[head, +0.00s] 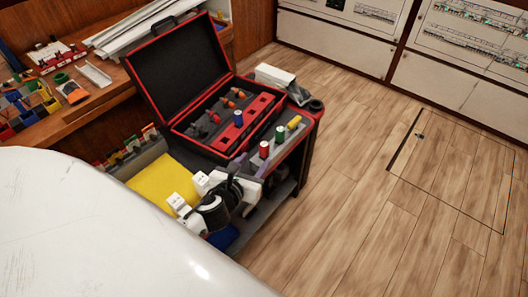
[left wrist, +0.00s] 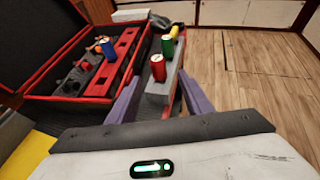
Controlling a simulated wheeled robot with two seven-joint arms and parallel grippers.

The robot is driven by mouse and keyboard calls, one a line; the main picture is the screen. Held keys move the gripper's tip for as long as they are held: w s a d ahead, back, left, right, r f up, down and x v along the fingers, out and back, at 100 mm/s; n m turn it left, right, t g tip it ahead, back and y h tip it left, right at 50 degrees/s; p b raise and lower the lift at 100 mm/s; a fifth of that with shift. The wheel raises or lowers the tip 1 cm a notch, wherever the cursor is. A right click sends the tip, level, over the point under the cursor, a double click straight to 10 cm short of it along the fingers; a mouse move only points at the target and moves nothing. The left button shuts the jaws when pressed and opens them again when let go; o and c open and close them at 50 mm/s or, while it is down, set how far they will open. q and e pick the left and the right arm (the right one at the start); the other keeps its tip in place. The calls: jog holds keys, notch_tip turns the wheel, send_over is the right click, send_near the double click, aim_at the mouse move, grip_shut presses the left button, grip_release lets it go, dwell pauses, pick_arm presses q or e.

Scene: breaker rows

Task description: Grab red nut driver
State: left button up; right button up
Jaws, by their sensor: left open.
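The red nut driver (head: 264,149) stands upright in a grey block (head: 273,151), at the near end of a row with a green driver (head: 279,134) and a yellow one (head: 294,122). In the left wrist view the red driver (left wrist: 158,68) shows ahead, between the lines of the two purple fingers. My left gripper (head: 250,164) is open and empty, just on the near side of the red driver. Its fingers (left wrist: 158,82) seem not to touch the driver. The lower part of the red driver is hidden in the block. My right gripper is not in view.
An open black and red toolbox (head: 180,75) stands beside the block, with a blue driver (head: 238,118) in its red rack (head: 258,107) and several orange-tipped tools. A yellow sheet (head: 160,180) lies at the near left. Wooden floor (head: 350,200) is clear at right.

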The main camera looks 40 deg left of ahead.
aim_at(262, 150)
pick_arm(q)
jog(key=b+x, duration=0.1)
jog(key=x, duration=0.9)
jog(key=shift+a+r+b, duration=0.15)
jog(key=shift+r+b, duration=0.05)
jog(key=shift+b, duration=0.2)
grip_shut()
